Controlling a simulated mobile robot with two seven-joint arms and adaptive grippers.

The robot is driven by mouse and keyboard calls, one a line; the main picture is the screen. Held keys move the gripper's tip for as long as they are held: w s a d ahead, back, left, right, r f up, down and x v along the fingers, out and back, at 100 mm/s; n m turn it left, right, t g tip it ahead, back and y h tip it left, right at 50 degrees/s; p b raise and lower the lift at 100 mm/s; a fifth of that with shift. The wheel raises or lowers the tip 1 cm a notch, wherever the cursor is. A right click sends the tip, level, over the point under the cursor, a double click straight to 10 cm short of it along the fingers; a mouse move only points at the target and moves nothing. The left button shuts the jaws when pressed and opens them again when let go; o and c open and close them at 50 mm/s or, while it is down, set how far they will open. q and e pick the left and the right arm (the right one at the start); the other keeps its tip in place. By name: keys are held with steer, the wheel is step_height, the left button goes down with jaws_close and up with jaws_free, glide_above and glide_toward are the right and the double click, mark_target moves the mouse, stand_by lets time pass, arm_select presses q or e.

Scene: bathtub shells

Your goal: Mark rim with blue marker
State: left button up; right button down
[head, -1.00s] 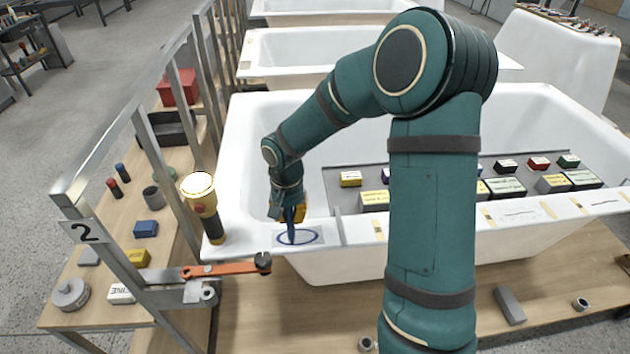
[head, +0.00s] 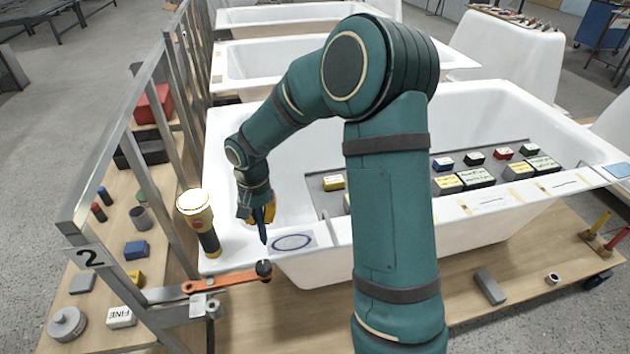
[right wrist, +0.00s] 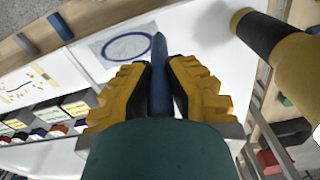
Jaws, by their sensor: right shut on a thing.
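My right gripper (head: 260,208) is shut on a blue marker (head: 262,228), tip down, over the near left corner of the white bathtub's rim (head: 336,234). In the right wrist view the blue marker (right wrist: 160,75) stands between the two yellow-and-black fingers of my right gripper (right wrist: 160,92). A drawn blue oval (head: 292,242) is on a pale patch of the rim, just right of the marker in the head view; the oval (right wrist: 128,47) looks closed. I cannot tell whether the tip touches the rim. My left gripper is not in view.
A yellow-and-black flashlight (head: 201,222) stands on the rim left of the marker. An orange clamp arm (head: 225,282) lies along the rim's front corner. Several labelled blocks (head: 478,177) sit on a grey tray in the tub. A metal frame (head: 115,140) stands at left.

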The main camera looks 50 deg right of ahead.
step_height(320, 180, up, 2)
steer(key=shift+w+a+p, duration=0.1)
steer(key=shift+w+p, duration=0.05)
steer(key=shift+p, duration=0.45)
steer(key=shift+r+p, duration=0.5)
steer(key=shift+r, duration=0.2)
steer(key=shift+r+p, duration=0.3)
steer(key=shift+r, duration=0.1)
